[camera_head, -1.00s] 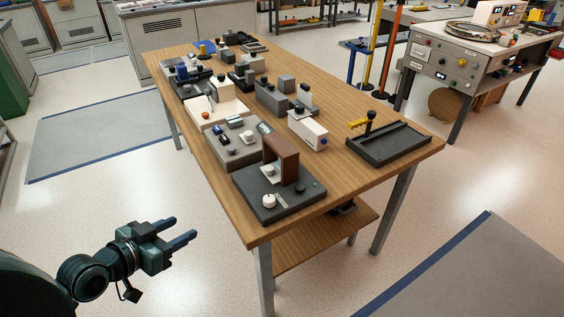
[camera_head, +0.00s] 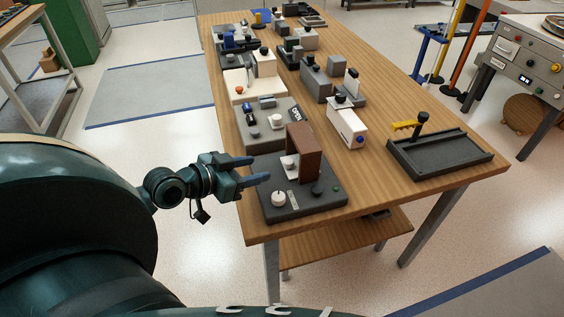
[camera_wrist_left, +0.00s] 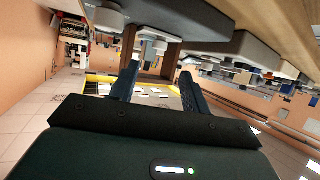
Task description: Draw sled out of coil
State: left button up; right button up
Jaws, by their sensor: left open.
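The coil appears to be the brown upright arch (camera_head: 306,152) on a dark grey base (camera_head: 315,203) at the table's near end. In the left wrist view, the brown arch (camera_wrist_left: 172,60) stands beyond the open fingers (camera_wrist_left: 159,72). My right gripper is not in view.
A white round knob (camera_head: 278,199) stands on the base's front left. A grey unit (camera_head: 262,130) sits behind it, and a white box (camera_head: 346,128) to the right. A dark tray (camera_head: 440,153) lies at the table's right. Bare wood lies between base and tray.

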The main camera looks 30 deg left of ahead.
aim_at(286, 162)
pick_arm(q)
jog(key=x, duration=0.9)
jog(key=shift+w, duration=0.1)
jog(key=shift+c, duration=0.5)
grip_shut()
